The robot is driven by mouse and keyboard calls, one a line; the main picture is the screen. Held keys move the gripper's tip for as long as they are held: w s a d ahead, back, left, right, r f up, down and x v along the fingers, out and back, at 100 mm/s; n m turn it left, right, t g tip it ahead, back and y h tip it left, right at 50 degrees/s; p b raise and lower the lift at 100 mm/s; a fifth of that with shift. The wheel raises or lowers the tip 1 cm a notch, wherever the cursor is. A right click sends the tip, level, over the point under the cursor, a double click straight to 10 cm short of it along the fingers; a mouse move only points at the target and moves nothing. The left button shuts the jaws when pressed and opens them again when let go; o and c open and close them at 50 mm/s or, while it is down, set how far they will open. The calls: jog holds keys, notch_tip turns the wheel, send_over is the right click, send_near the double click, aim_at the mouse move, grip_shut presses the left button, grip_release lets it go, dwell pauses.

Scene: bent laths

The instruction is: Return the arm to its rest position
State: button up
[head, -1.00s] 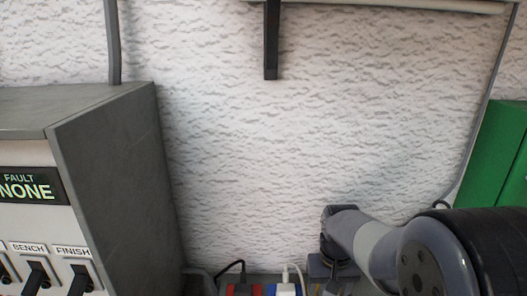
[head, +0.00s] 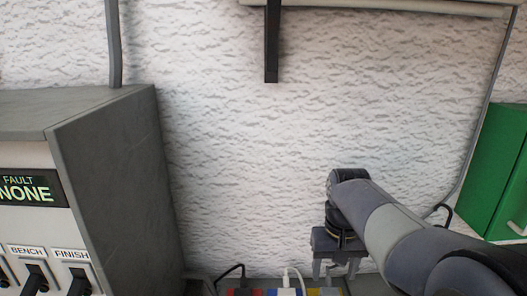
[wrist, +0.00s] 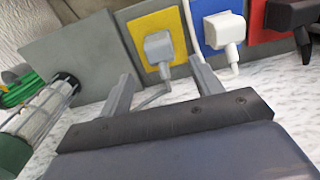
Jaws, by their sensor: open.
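My arm (head: 395,235) reaches in from the lower right of the head view, in front of the white textured wall.
A white plug (wrist: 224,30) is in a blue plate and a black plug (wrist: 287,14) in a red one. A clear cylinder (wrist: 45,108) is at left. A grey cabinet (head: 118,185) with switches stands left, a green cabinet (head: 497,165) right. A bracket (head: 271,45) hangs above; the wall between is clear.

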aim_at(331, 290)
notch_tip(331, 290, up, 2)
jog(key=shift+r, duration=0.1)
notch_tip(331, 290, down, 10)
jog(key=shift+f, duration=0.1)
jog(key=shift+p, duration=0.6)
notch_tip(331, 290, up, 6)
jog(key=p, duration=0.4)
jog(key=shift+s+f, duration=0.1)
